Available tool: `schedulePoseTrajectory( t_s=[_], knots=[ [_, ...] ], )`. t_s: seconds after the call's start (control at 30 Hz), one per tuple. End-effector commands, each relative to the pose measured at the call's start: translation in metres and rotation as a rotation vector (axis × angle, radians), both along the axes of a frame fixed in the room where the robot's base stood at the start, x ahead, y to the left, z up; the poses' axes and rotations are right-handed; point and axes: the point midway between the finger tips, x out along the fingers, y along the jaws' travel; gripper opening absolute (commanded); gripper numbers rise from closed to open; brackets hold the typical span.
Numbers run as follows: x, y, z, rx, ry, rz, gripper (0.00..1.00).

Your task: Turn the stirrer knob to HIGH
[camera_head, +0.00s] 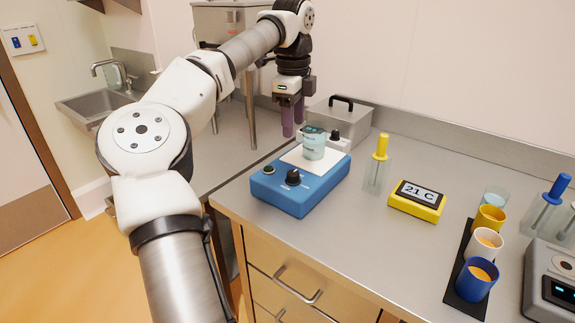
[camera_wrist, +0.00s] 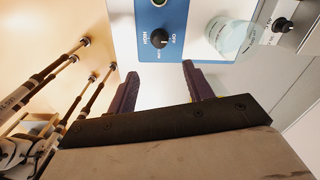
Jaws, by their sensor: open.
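The stirrer (camera_head: 300,188) is a blue box with a white top plate on the counter. Its black stirrer knob (camera_head: 293,178) is on the front face. The knob also shows in the wrist view (camera_wrist: 159,38), with OFF and HIGH labels around it; I cannot tell for sure where its pointer stands. A beaker (camera_head: 314,145) of pale liquid stands on the plate. My gripper (camera_head: 293,131) has purple fingers, open and empty, pointing down behind the stirrer in the head view. In the wrist view the knob lies beyond the gap between the fingertips (camera_wrist: 158,72), apart from them.
A metal bath with a black handle (camera_head: 340,112) and its own knob stands behind the stirrer. A glass holder with a yellow-handled tool (camera_head: 379,160) and a yellow 21 C display (camera_head: 417,199) stand to the right. Cups line a black mat (camera_head: 466,284). Counter in front is clear.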

Motion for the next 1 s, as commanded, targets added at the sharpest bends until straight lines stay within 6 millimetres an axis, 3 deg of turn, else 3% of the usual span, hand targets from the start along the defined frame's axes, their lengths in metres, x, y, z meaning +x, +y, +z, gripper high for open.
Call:
schedulePoseTrajectory(
  t_s=[0.17,0.7,1.0],
  knots=[
    [0.0,0.002,-0.017,0.007,0.004,0.006,0.51],
    [0.004,-0.001,-0.119,0.002,0.002,0.002,0.51],
    [0.004,-0.001,-0.137,0.002,0.0,0.002,0.51]
  ],
)
